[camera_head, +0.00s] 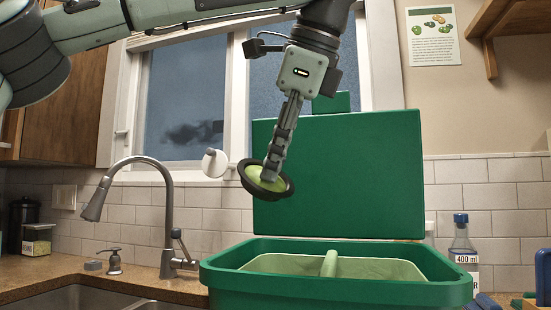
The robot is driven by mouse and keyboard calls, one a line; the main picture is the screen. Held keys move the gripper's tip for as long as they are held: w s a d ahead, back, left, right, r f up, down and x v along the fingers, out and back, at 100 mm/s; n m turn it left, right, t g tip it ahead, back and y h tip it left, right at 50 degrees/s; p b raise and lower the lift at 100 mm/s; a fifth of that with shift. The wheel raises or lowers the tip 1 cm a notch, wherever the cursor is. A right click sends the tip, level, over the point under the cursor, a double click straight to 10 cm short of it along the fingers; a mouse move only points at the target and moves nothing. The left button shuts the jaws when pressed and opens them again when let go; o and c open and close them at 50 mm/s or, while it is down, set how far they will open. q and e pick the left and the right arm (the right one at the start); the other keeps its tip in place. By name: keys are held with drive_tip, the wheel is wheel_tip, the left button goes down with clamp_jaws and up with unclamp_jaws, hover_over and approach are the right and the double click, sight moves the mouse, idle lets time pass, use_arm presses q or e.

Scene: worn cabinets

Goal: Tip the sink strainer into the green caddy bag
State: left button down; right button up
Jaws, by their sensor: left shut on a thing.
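The sink strainer (245,180) is a round piece with a dark rim and a yellow-green inside. My left gripper (268,177) comes down from the top and is shut on it. The strainer hangs tilted, above and a little left of the middle of the green caddy (335,290), in front of its raised lid (345,190). The caddy stands open, with a pale green bag (385,268) lining it and a light green bar across its middle. The bag's bottom is hidden by the caddy's front wall. My right gripper is out of view.
A curved faucet (167,210) and a steel sink (85,298) are at the left, with a soap pump (114,262) beside them. A blue-capped bottle (462,245) marked 400 ml stands right of the caddy. A wooden shelf (505,20) juts out at the upper right.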

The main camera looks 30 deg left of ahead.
use_arm(q)
drive_tip(key=shift+s+d+r+y+b, duration=0.1)
drive_tip(key=shift+d+y+b, duration=0.25)
drive_tip(key=shift+y, duration=0.25)
drive_tip(key=shift+t, duration=0.3)
drive_tip(key=shift+d+y+b, duration=0.1)
drive_tip(key=shift+y+b, duration=0.2)
drive_tip(key=shift+b, duration=0.05)
drive_tip(key=shift+s+d, duration=0.1)
drive_tip(key=shift+d+y+b, duration=0.1)
drive_tip(key=shift+y+b, duration=0.3)
drive_tip(key=shift+b, duration=0.15)
drive_tip(key=shift+d+t+y, duration=0.1)
drive_tip(key=shift+t+y, duration=0.2)
